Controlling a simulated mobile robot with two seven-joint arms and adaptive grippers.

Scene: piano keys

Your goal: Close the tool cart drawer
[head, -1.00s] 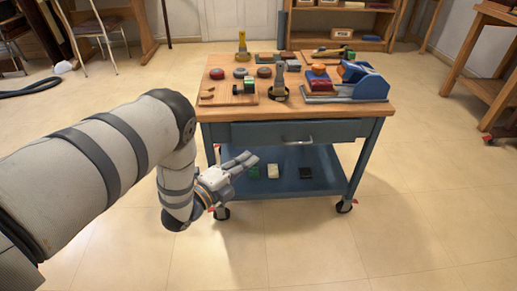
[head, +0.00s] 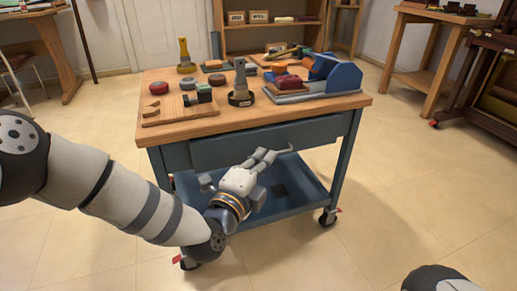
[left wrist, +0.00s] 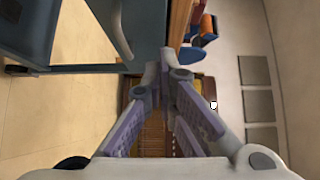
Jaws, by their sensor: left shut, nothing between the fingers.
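The tool cart (head: 160,135) has a wooden top and a blue-grey frame. Its wide blue drawer front (head: 225,150) sits just under the top and appears to stand out somewhat; I cannot tell exactly how far. A pale handle (head: 290,149) is on the drawer front. My left gripper (head: 270,155) is shut and empty, in front of the drawer near the handle; contact cannot be told. In the left wrist view its fingertips (left wrist: 165,62) meet beside the blue cart, with the wooden top edge beyond. My right gripper is out of view.
Tools and blocks stand on the top, including a blue device (head: 335,77) and a wooden board (head: 180,111). The lower shelf (head: 305,185) lies beneath the drawer. A caster (head: 327,218) stands at the front right. Floor in front is clear.

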